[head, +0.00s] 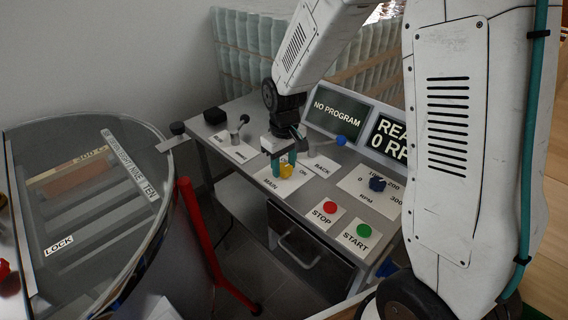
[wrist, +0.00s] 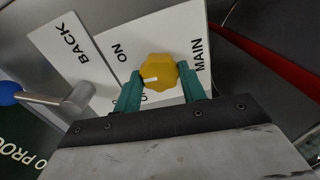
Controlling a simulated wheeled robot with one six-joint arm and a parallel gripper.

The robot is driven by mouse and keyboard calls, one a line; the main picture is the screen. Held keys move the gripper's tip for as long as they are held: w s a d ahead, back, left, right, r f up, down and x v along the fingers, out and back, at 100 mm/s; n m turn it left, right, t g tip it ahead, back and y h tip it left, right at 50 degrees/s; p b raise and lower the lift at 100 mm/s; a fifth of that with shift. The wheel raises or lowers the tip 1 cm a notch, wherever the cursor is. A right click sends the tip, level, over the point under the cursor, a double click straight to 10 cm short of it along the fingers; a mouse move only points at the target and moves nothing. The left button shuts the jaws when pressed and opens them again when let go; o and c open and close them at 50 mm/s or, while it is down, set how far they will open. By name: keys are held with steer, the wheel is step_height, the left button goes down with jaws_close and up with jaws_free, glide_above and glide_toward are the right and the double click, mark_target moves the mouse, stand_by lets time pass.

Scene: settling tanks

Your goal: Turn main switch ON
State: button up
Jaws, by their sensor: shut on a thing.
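The main switch is a yellow lobed knob (wrist: 160,70) on a white plate (wrist: 137,38) marked MAIN and ON; a second label beside it is mostly hidden by my gripper. A short white mark on the knob points left in the wrist view, between ON and the half-hidden label. In the head view the knob (head: 287,170) sits on the grey console. My gripper (wrist: 159,74) has one teal finger on each side of the knob and is shut on it. It also shows in the head view (head: 281,165), coming down from above.
A blue-tipped lever (head: 341,140) stands by the BACK plate (head: 322,165). A screen (head: 338,112) reads NO PROGRAM. A round tank with a red bar (head: 203,235) is left.

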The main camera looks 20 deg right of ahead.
mark_target(285, 167)
steer(key=m, duration=0.5)
steer(key=shift+m, duration=0.4)
steer(key=shift+w, duration=0.1)
stand_by(0.3)
steer(key=o, duration=1)
steer(key=shift+r, duration=0.1)
step_height(285, 167, up, 8)
steer(key=shift+d+f, duration=0.1)
steer(key=shift+f, duration=0.05)
steer(key=shift+s, duration=0.3)
steer(key=s+d+r, duration=0.1)
steer(key=s+r, duration=0.3)
steer(key=s, duration=0.5)
steer(key=s+d+r+n+t, duration=0.1)
steer(key=s+r, duration=0.2)
steer(key=s, duration=0.5)
steer(key=s+d+r+n, duration=0.1)
steer(key=s+r, duration=0.3)
steer(key=s, duration=0.5)
steer(key=shift+s+r, duration=0.3)
steer(key=shift+s, duration=0.05)
